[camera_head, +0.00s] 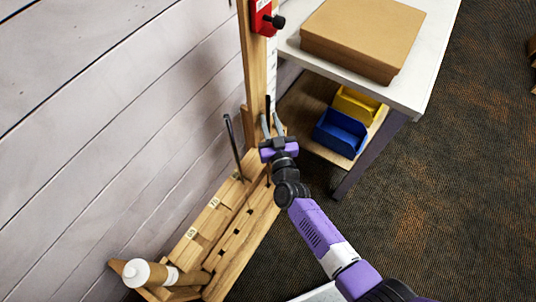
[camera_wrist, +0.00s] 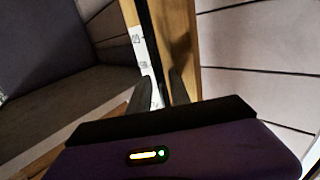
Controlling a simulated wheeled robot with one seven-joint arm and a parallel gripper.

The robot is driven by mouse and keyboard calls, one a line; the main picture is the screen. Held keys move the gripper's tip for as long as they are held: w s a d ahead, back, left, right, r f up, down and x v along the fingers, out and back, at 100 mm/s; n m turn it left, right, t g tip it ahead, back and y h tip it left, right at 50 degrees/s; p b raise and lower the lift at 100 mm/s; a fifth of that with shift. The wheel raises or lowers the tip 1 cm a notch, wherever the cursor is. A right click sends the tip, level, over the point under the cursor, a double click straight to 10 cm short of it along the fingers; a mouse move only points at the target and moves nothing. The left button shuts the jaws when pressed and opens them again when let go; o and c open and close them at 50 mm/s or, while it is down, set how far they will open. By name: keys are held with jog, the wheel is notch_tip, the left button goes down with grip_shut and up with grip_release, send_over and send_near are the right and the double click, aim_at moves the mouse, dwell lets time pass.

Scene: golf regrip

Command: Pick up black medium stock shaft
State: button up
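My gripper (camera_head: 272,124) is open beside the wooden post, above the far end of the wooden shaft rack (camera_head: 232,246). A thin dark shaft (camera_head: 267,106) rises between its fingers. In the wrist view the dark shaft (camera_wrist: 155,50) runs down between the fingertips (camera_wrist: 160,90), with a gap visible on the left. Its lower part is partly hidden by the gripper. A second black shaft (camera_head: 234,146) stands tilted in the rack to the left of the gripper. I cannot read which shaft is medium stock.
A wooden post (camera_head: 254,60) with a red clamp (camera_head: 263,18) stands behind the gripper. A white table (camera_head: 420,60) holds a cardboard box (camera_head: 362,36). Blue (camera_head: 341,132) and yellow (camera_head: 355,104) bins sit on its shelf. A white-capped roll (camera_head: 150,273) lies at the rack's near end.

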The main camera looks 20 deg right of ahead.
grip_shut()
jog(key=shift+r, duration=0.15)
dwell(0.4)
jog(key=shift+s+r, duration=0.15)
jog(key=shift+r, duration=0.15)
notch_tip(320, 180, up, 7)
jog(key=p, duration=0.4)
jog(key=s+d+b, duration=1)
jog(key=s+d, duration=0.1)
jog(key=s, duration=0.5)
jog(key=shift+d+f, duration=0.35)
jog(key=shift+f, duration=0.1)
jog(key=shift+w+r, duration=0.1)
